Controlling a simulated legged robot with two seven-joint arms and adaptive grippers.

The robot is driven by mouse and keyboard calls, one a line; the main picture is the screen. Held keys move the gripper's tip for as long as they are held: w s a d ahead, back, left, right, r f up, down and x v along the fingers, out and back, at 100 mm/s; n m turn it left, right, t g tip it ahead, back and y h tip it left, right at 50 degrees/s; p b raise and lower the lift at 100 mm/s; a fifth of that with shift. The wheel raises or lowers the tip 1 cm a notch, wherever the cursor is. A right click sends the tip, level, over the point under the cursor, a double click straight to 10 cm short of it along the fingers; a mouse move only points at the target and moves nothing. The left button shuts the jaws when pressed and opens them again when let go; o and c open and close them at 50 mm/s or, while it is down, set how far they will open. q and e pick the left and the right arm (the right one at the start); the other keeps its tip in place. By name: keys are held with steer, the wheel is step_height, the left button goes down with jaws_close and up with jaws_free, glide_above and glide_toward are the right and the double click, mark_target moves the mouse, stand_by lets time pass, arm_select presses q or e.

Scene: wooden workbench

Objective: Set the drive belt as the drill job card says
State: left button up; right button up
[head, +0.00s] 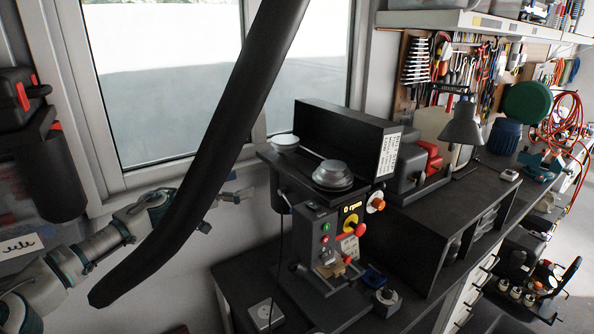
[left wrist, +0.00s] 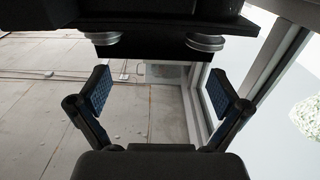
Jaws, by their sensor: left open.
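The bench drill (head: 325,225) stands on the bench with its dark belt cover (head: 340,138) raised. A stepped front pulley (head: 333,175) and a rear pulley (head: 285,142) show on top, with a thin pale line between them. I cannot make out the belt's groove. A white card (head: 388,155) is on the cover's end; its print is too small to read. My left gripper (head: 235,190) is left of the drill head, partly hidden by a black hose. In the left wrist view its fingers (left wrist: 162,88) are apart and empty, with two pulleys (left wrist: 205,42) beyond them. My right gripper is not in view.
The thick black hose (head: 220,140) crosses the head view in front of my left arm. The drill's panel (head: 350,217) has a display reading 0 rpm and coloured knobs. A lamp (head: 463,125) and a tool board (head: 460,75) are to the right. A window is behind.

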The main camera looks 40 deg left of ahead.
arm_select(q)
steer(key=p, duration=0.3)
glide_toward(295, 167)
steer(key=x, duration=0.9)
steer(key=shift+w+f, duration=0.1)
steer(key=shift+w, duration=0.05)
steer(key=shift+w+d+b, duration=0.25)
steer(key=shift+w+b, duration=0.05)
steer(key=shift+w, duration=0.25)
